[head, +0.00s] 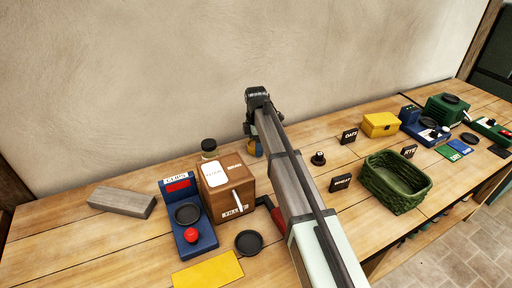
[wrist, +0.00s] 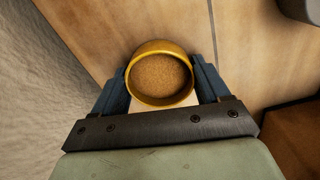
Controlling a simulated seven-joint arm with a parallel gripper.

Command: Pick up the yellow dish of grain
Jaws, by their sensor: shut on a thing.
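The yellow dish (wrist: 136,84) sits between the two blue fingers of my gripper (wrist: 162,82) in the wrist view. It is round and upright, with brown grain (wrist: 160,76) inside. The fingers are shut on its sides. In the head view my gripper (head: 254,143) is at the back of the table near the wall, and a little yellow of the dish (head: 258,150) shows; my arm hides most of it. I cannot tell whether the dish touches the table.
A brown wooden box (head: 221,185) and a dark-lidded jar (head: 209,152) stand left of my gripper. A blue scale (head: 200,238) is further left. A small black knob-like thing (head: 318,159), cards and a green basket (head: 378,190) are to the right. The wall (head: 150,80) is close behind.

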